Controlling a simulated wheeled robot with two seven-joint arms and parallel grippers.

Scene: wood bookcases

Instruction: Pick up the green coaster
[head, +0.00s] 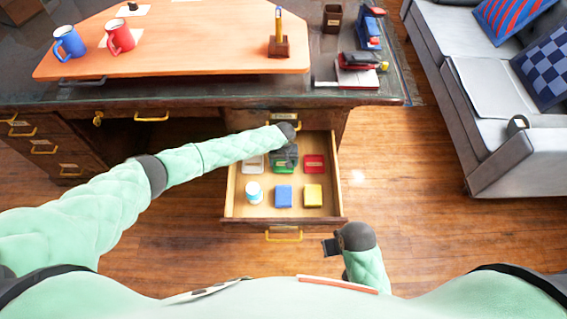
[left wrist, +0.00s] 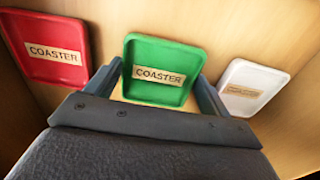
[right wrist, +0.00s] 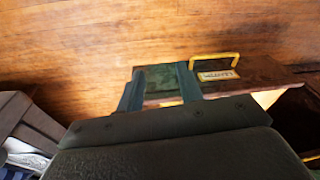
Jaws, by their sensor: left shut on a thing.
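The green coaster (left wrist: 163,72) is a rounded square tray with a "COASTER" label, in the open drawer (head: 233,205). In the head view only part of it (head: 284,166) shows under my left gripper (head: 285,157). In the left wrist view the fingers of my left gripper (left wrist: 161,85) lie along both side edges of the green coaster, shut on it. A red coaster (left wrist: 46,50) and a white coaster (left wrist: 252,86) lie on either side of it. My right gripper (head: 330,246) is in front of the drawer, its fingers apart, with a dark green patch between them in its wrist view.
The drawer also holds a white-and-blue bottle (head: 253,192), a blue item (head: 283,196) and a yellow item (head: 313,195). The desk (head: 200,95) is above the drawer. A grey sofa (head: 470,100) stands at the right, with clear floor (head: 395,200) between.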

